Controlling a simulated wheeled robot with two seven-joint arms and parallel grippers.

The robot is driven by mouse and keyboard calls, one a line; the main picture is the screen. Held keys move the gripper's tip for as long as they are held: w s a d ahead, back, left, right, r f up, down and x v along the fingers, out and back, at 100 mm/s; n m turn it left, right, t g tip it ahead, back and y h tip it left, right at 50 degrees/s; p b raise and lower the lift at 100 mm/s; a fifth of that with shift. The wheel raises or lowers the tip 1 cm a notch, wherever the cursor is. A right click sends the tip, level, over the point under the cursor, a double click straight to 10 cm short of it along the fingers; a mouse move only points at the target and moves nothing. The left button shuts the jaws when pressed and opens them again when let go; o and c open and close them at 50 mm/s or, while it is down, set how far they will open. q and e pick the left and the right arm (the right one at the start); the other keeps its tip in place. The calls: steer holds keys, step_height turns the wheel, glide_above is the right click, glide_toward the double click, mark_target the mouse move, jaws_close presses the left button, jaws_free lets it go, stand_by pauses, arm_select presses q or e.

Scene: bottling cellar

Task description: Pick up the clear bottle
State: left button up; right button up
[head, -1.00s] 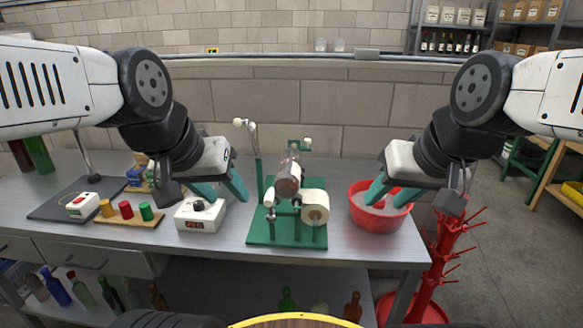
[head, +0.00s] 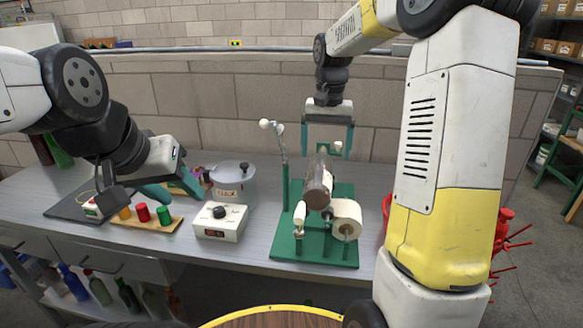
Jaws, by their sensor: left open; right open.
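A clear bottle (head: 318,182) with a brownish lower part lies tilted on the green labelling stand (head: 340,256), its neck pointing to the back. My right gripper (head: 327,151) points down over the far end of the stand, its teal fingers open on either side of the bottle's neck end. I cannot tell whether they touch it; nothing is visibly gripped. My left gripper (head: 183,193) is open and empty above the bench, behind the coloured knobs and left of the white control box.
A white control box (head: 220,222) and a lidded pot labelled WAX (head: 233,185) stand left of the stand. A paper roll (head: 346,218) sits on its right side. A red basin (head: 386,212) is mostly hidden by my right arm. Several bottles stand on the shelf below.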

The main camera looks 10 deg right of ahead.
mark_target(320, 165)
steer(key=shift+w+a+f, duration=0.25)
steer(key=shift+w+f, duration=0.2)
steer(key=shift+w, duration=0.25)
steer(key=shift+w+a+f, duration=0.1)
steer(key=shift+w+f, duration=0.05)
steer(key=shift+f, duration=0.1)
step_height(320, 165, down, 7)
steer(key=shift+a+f, duration=0.1)
steer(key=shift+f, duration=0.1)
steer(key=shift+r, duration=0.1)
jaws_close()
